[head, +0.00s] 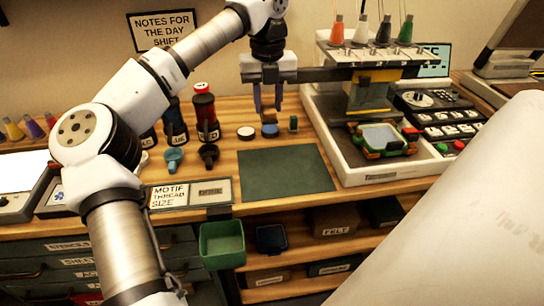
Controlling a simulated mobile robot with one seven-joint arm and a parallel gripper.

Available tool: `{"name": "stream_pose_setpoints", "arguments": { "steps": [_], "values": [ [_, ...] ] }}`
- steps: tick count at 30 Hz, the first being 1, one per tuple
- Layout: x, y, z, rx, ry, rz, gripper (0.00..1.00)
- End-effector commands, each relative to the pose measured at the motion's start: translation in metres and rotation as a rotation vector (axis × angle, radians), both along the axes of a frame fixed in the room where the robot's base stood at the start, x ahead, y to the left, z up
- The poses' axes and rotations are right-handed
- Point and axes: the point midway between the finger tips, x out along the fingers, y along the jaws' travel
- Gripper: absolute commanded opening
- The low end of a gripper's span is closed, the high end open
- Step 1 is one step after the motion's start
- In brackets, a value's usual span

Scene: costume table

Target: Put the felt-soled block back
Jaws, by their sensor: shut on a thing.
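My gripper (268,110) points down over the back of the wooden table, its two blue-violet fingers apart and shut on a small brownish block (269,117). The block is small and partly hidden by the fingers; I cannot make out a felt sole. Just below it in the picture is a blue round piece (270,130); I cannot tell whether the two touch. A white-topped round piece (246,132) stands to its left and a small dark green block (293,124) to its right.
A green mat (286,173) lies bare in front. Bottles (205,112) and dark cups (208,155) stand left. An embroidery machine (372,95) with thread spools and a hoop stands right.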

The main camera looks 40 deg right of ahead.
Motion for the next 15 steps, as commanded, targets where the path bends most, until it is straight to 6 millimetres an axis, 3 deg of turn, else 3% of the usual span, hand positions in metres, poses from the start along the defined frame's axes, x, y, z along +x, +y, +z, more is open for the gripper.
{"name": "stream_pose_setpoints", "arguments": {
  "steps": [1,9,15],
  "values": [
    [0.000,0.001,-0.016,0.001,0.005,-0.001,0.09],
    [-0.001,0.001,-0.086,0.001,0.005,-0.001,0.09],
    [0.000,0.000,-0.117,0.000,0.002,0.000,0.09]
  ]
}}
